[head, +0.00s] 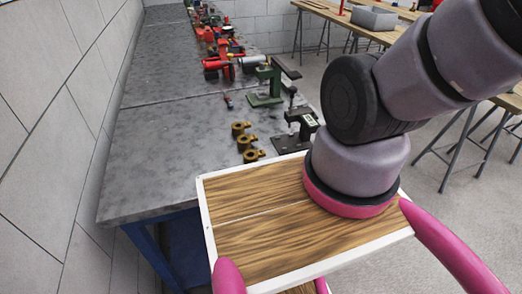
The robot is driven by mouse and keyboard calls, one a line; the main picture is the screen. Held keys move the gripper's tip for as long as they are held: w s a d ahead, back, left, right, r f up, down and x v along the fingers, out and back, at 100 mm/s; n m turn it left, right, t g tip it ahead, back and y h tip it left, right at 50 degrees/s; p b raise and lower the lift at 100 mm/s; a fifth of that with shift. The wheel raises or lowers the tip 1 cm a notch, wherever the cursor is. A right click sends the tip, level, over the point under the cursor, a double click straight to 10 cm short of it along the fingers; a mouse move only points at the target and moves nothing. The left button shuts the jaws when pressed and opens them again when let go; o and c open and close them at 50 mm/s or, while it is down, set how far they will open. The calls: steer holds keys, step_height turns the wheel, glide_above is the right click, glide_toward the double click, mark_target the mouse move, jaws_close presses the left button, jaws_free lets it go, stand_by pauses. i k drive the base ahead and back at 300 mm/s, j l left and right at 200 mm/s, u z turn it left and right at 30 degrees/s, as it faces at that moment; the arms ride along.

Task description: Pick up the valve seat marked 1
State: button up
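Three small brass-coloured ring-like parts stand in a row near the front right edge of the grey workbench (150,135). They are the far brass part (239,128), the middle brass part (246,142) and the near brass part (253,155). They look like the valve seats, but no number can be read on any of them, so I cannot tell which is marked 1. My arm rises from its mount and leaves the picture at the top right. My gripper is out of view.
Beside the brass parts stand a black device (296,130) and a green stand (266,88). A red and silver fitting (225,66) and many other parts lie farther back. A block wall (55,110) borders the bench's left side. The bench's front left is clear.

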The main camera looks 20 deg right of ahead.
mark_target(237, 128)
steer(key=l+u, duration=0.15)
steer(key=l, duration=0.25)
steer(key=k+l+u, duration=0.15)
steer(key=l, duration=0.2)
steer(key=k+l+u, duration=0.15)
steer(key=l, duration=0.2)
steer(key=l+u, duration=0.15)
steer(key=l, duration=0.25)
steer(key=k+l+u, duration=0.15)
steer(key=l+u, duration=0.25)
steer(key=l, duration=0.2)
steer(key=l+u, duration=0.3)
steer(key=k+l+u, duration=0.25)
steer(key=l, duration=0.25)
steer(key=l+u, duration=0.25)
steer(key=l, duration=0.15)
steer(key=i+l+u, duration=0.15)
steer(key=l, duration=0.2)
steer(key=l+u, duration=0.15)
steer(key=l, duration=0.2)
steer(key=i+l+u, duration=0.15)
steer(key=l, duration=0.25)
